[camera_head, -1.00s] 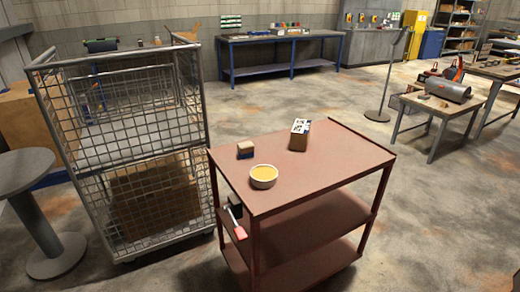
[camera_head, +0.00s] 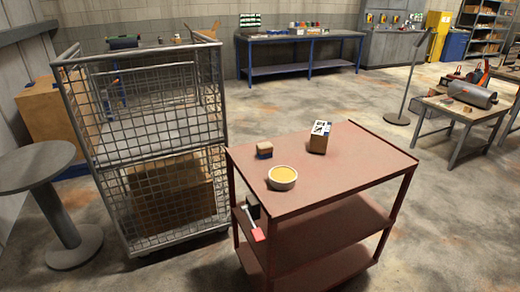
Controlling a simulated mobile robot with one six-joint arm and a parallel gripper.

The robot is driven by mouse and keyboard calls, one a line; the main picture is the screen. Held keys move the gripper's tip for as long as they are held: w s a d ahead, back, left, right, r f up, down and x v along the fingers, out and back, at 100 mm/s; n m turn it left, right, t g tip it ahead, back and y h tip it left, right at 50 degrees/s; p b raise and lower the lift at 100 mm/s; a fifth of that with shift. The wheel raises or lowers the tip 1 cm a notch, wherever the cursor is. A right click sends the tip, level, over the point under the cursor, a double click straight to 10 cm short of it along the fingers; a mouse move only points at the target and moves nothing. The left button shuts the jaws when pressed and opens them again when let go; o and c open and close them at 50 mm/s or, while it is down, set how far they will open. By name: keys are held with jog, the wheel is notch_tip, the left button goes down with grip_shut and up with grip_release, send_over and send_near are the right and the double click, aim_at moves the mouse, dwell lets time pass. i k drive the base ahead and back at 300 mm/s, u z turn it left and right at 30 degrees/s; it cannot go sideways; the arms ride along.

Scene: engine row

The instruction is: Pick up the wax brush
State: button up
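No object is clearly recognisable as the wax brush. A small block (camera_head: 264,149) with a tan top and a dark underside sits on the top of the red cart (camera_head: 350,160); it may be a brush. A thin grey handle with a pinkish-red end (camera_head: 258,234) hangs at the cart's left side, beside a black holder (camera_head: 252,206); it could also be a brush, and I cannot tell which. A pale bowl (camera_head: 282,178) with yellow-orange contents stands near the front left corner of the cart top. My gripper is not in view.
A printed box (camera_head: 319,137) stands on the cart top. A wire cage trolley (camera_head: 150,160) stands close to the cart's left, with a round grey table (camera_head: 40,165) beyond it. Low tables (camera_head: 455,112) stand at the right. The floor right of the cart is clear.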

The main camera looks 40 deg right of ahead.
aim_at(264, 151)
jog(key=i, duration=0.95)
jog(key=z, duration=0.05)
